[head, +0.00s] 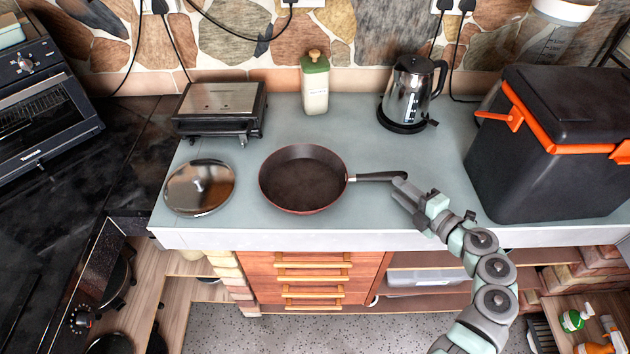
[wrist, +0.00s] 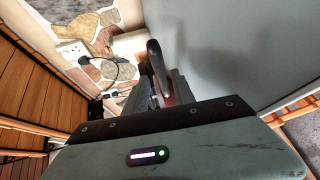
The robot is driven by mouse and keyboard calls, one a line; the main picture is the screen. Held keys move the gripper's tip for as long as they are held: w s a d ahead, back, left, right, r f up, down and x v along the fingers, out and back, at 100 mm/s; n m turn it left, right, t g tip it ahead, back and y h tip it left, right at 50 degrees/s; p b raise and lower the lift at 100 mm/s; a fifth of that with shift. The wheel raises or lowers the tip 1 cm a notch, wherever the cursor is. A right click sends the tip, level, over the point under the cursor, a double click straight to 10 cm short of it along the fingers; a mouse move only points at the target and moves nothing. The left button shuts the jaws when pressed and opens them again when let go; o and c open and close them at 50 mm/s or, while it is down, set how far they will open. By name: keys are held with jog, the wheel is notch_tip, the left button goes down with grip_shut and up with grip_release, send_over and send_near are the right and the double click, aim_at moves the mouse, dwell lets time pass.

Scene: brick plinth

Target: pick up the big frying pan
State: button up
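The big frying pan (head: 303,180) is dark inside with a reddish outer rim. It sits flat on the grey counter in the head view, its black handle (head: 378,176) pointing right. My gripper (head: 398,187) is at the free end of the handle, reaching in from the lower right. Its two fingers look spread apart, with the upper one close to the handle tip. I cannot tell whether it touches. In the wrist view the gripper's body covers the lower part and hides most of the pan.
A round metal lid (head: 199,188) lies left of the pan. Behind stand a grill (head: 220,108), a green-topped bottle (head: 315,85) and a kettle (head: 410,92). A black box with orange latches (head: 548,145) stands right. The counter (head: 270,232) is bare along its front.

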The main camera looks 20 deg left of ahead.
aim_at(384, 180)
jog(key=shift+x, duration=1.05)
jog(key=x, duration=0.3)
jog(key=p+x, duration=0.1)
jog(key=x, duration=0.1)
jog(key=shift+s+a, duration=0.1)
jog(key=shift+a, duration=0.4)
grip_shut()
